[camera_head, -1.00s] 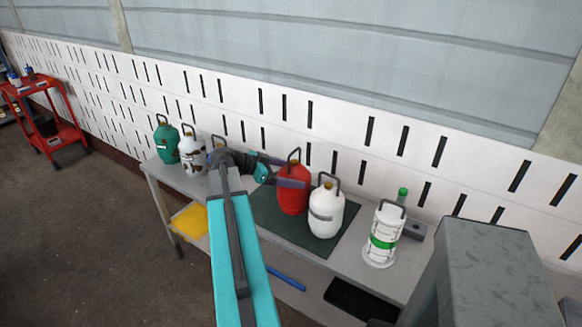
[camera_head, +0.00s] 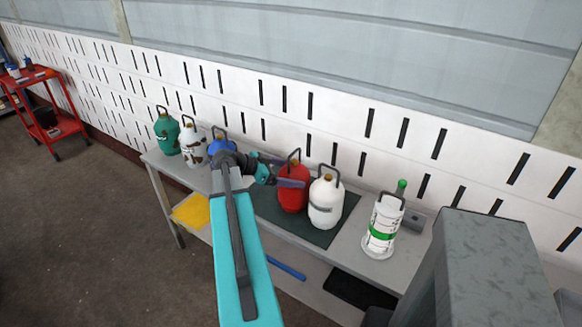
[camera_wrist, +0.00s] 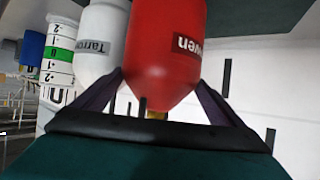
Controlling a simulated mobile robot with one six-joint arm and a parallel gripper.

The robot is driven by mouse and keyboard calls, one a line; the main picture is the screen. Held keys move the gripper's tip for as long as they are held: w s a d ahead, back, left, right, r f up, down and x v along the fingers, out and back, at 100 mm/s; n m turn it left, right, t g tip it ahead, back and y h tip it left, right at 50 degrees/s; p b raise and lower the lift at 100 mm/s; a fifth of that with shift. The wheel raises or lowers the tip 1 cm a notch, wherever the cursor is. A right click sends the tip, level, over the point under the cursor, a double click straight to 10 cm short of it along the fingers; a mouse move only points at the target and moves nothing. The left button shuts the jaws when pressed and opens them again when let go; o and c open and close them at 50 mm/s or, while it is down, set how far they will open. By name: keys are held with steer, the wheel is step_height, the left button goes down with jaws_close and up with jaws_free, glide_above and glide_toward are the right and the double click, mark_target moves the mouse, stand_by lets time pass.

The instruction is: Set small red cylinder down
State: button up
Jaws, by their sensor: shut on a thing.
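The small red cylinder (camera_head: 293,190) is upright over the dark green mat (camera_head: 323,235) on the grey table, beside a white cylinder (camera_head: 326,204). My gripper (camera_head: 289,173) reaches it from the left and is shut on it. In the wrist view the red cylinder (camera_wrist: 166,45) sits between the two fingers, with the white cylinder (camera_wrist: 101,42) close on its left. I cannot tell whether the red cylinder's base touches the mat.
A blue cylinder (camera_head: 219,146), a spotted white one (camera_head: 193,150) and a green one (camera_head: 167,136) stand at the table's left end. A white and green device (camera_head: 383,228) stands to the right. The slotted white wall (camera_head: 340,130) runs close behind.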

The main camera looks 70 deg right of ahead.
stand_by(0.4)
steer(key=o, duration=1.8)
steer(key=shift+f, duration=0.1)
steer(key=b+v, duration=0.3)
steer(key=v, duration=0.9)
steer(key=shift+a+b, duration=0.1)
steer(key=shift+b, duration=0.3)
